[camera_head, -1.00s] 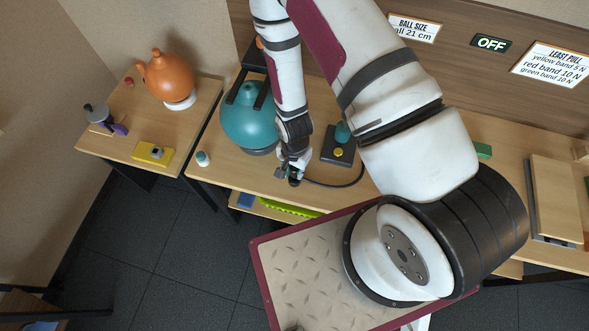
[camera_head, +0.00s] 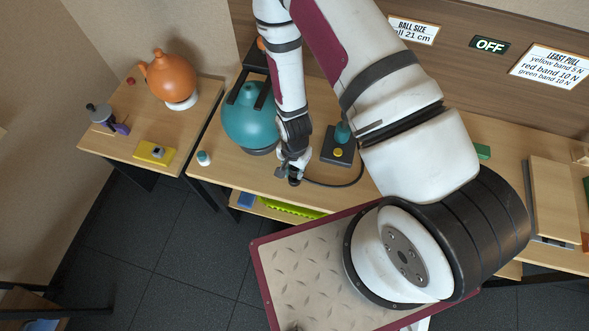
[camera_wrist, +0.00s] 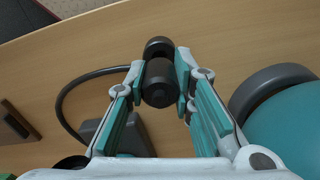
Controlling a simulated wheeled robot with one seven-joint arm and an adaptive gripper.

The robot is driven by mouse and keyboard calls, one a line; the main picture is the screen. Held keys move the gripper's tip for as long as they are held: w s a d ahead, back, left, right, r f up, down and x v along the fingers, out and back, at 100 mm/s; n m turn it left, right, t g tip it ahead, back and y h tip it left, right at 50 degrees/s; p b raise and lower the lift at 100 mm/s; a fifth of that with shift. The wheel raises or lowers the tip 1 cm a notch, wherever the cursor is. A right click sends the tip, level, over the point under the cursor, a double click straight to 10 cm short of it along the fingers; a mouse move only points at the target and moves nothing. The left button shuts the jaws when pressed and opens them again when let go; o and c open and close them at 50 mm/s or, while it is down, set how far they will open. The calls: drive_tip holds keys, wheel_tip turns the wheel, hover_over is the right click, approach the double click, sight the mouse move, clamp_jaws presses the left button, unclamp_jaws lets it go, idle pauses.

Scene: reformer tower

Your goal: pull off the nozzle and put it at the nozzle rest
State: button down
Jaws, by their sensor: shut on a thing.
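My gripper (camera_head: 292,172) is low over the front of the table, to the right of the teal ball (camera_head: 243,122). In the wrist view its fingers (camera_wrist: 160,82) are closed on the dark cylindrical nozzle (camera_wrist: 158,92). A dark rounded end shows just beyond the fingertips. A black hose (camera_wrist: 68,92) curves away from the nozzle; in the head view it runs to the dark pump box (camera_head: 338,150). The teal ball also shows in the wrist view (camera_wrist: 290,135), with its dark ring beside it. I cannot pick out the nozzle rest.
A small white and teal bottle (camera_head: 203,158) stands at the table's front left corner. An orange teapot-like ball (camera_head: 168,77) and a yellow box (camera_head: 154,152) are on the left side table. A sign (camera_head: 491,44) reads OFF. A green tray (camera_head: 290,208) lies below the tabletop.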

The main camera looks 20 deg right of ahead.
drive_tip(key=shift+f, duration=1.2)
drive_tip(key=shift+f, duration=0.2)
drive_tip(key=c, duration=1.3)
unclamp_jaws()
wheel_tip(320, 180, up, 12)
drive_tip(key=shift+f, duration=0.1)
